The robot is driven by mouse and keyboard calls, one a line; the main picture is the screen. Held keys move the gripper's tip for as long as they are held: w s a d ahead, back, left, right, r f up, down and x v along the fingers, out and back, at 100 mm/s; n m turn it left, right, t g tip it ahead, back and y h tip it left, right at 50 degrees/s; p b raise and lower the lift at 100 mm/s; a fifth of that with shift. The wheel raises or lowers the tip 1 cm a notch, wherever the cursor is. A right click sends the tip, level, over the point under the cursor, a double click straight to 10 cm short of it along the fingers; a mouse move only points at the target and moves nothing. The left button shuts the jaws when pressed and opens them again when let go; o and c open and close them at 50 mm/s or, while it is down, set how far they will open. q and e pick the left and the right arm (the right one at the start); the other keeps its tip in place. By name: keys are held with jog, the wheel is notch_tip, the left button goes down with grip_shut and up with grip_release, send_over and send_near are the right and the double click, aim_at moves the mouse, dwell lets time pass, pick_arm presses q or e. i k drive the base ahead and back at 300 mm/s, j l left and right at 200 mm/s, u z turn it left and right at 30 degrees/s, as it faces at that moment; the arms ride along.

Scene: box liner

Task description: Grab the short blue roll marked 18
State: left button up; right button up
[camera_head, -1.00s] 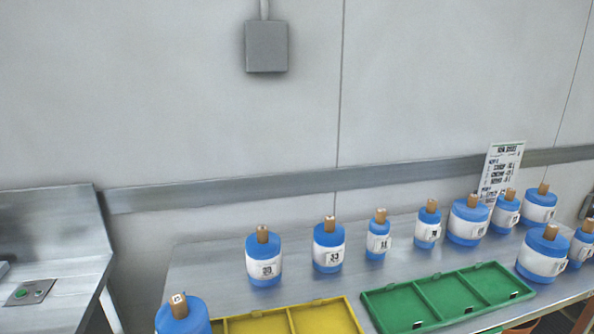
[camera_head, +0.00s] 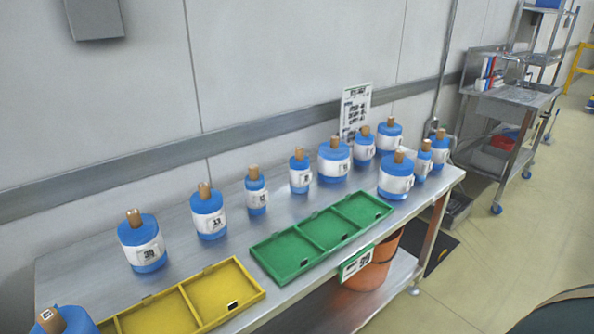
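Several blue rolls with white label bands and brown cores stand upright on a steel table. The front-left ones look marked 39 (camera_head: 142,243) and 33 (camera_head: 208,212). Two short, narrow rolls stand further along the row, one small roll (camera_head: 256,191) and another small roll (camera_head: 300,171). More narrow rolls are at the far right end, a front one (camera_head: 423,161) and a back one (camera_head: 439,149). Their labels are too small to read surely, so I cannot tell which is marked 18. Neither gripper is in view.
A green divided tray (camera_head: 273,238) and a yellow divided tray (camera_head: 224,261) lie empty along the table's front. A sign (camera_head: 354,112) stands behind the rolls. An orange bucket (camera_head: 372,270) is under the table. Open floor (camera_head: 500,255) lies to the right.

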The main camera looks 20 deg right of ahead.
aim_at(299, 176)
jog(key=l+z, duration=0.25)
jog(key=z, duration=0.2)
jog(key=l+z, duration=0.3)
jog(key=z, duration=0.15)
jog(key=i+j, duration=0.05)
